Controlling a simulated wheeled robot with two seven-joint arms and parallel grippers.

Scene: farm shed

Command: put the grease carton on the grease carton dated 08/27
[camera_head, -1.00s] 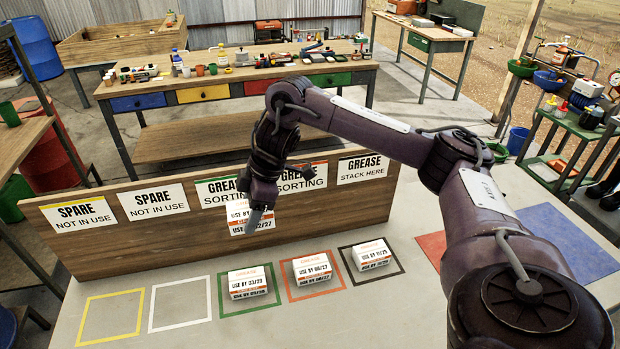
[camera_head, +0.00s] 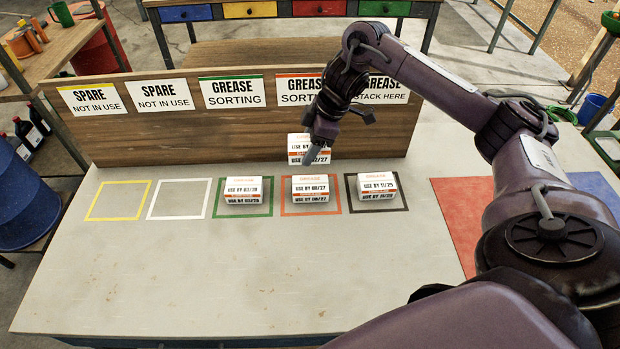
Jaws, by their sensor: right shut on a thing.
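My right gripper (camera_head: 315,152) is shut on a white and orange grease carton (camera_head: 302,142), whose date ends in 2/27 and is partly hidden by the fingers. It shows just above and behind the grease carton dated 08/27 (camera_head: 310,189), which sits in the orange square (camera_head: 286,207). I cannot tell the exact gap between the two. A carton dated 03/28 (camera_head: 243,190) sits in the green square (camera_head: 216,207), and one dated 11/25 (camera_head: 377,186) sits in the black square (camera_head: 404,203). My left gripper is not in view.
A wooden board (camera_head: 230,135) with signs stands behind the squares. The yellow square (camera_head: 100,217) and white square (camera_head: 160,217) are empty. The bench front (camera_head: 190,275) is clear. A red mat (camera_head: 462,222) lies at the right, beside my right arm.

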